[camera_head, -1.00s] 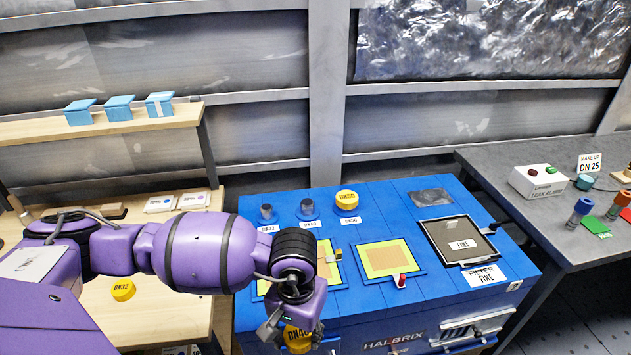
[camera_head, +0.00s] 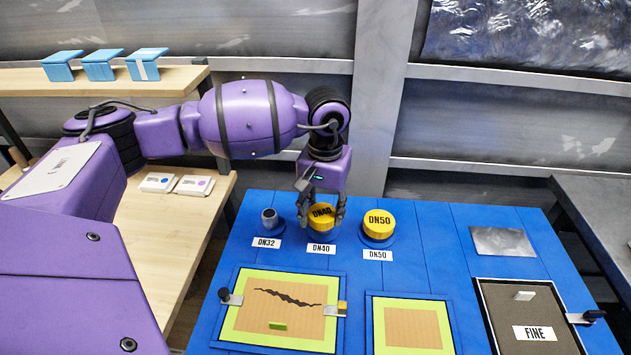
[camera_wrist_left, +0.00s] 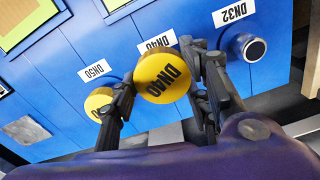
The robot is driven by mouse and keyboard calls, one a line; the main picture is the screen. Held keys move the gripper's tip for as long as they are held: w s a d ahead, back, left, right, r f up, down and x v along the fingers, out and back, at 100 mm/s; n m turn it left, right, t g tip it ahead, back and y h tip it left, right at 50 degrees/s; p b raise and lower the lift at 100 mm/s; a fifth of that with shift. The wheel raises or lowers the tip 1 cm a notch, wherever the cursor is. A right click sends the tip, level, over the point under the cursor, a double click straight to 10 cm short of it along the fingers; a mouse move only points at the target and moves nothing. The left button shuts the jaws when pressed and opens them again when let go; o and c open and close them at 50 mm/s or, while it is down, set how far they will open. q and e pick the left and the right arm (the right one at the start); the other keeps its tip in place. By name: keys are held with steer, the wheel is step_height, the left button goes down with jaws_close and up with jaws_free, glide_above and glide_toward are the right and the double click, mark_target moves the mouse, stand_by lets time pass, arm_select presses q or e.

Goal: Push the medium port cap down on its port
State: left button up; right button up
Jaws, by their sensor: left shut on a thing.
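The yellow cap marked DN40 (camera_head: 321,216) is between the fingers of my left gripper (camera_head: 322,212), which is shut on it. The cap is at the DN40 port, behind the DN40 label (camera_head: 321,248). It hides the port, so I cannot tell whether it is seated or just above. In the left wrist view the DN40 cap (camera_wrist_left: 162,77) shows its lettered top between the fingers (camera_wrist_left: 165,95). My right gripper is not in view.
The bare DN32 port (camera_head: 269,217) stands to the left. A yellow DN50 cap (camera_head: 379,224) sits on the DN50 port close on the right. In front are a framed panel with a crack (camera_head: 285,312), a second panel (camera_head: 412,325) and a FINE filter tray (camera_head: 530,310).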

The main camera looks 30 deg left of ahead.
arm_select(q)
steer(key=shift+n, duration=0.3)
steer(key=w+r, duration=0.1)
steer(key=w+a+b, duration=0.1)
steer(key=w+r, duration=0.1)
steer(key=shift+w+a+r+b, duration=0.3)
steer(key=shift+w+a, duration=0.1)
steer(key=shift+f+b, duration=0.8)
steer(key=shift+f, duration=1.2)
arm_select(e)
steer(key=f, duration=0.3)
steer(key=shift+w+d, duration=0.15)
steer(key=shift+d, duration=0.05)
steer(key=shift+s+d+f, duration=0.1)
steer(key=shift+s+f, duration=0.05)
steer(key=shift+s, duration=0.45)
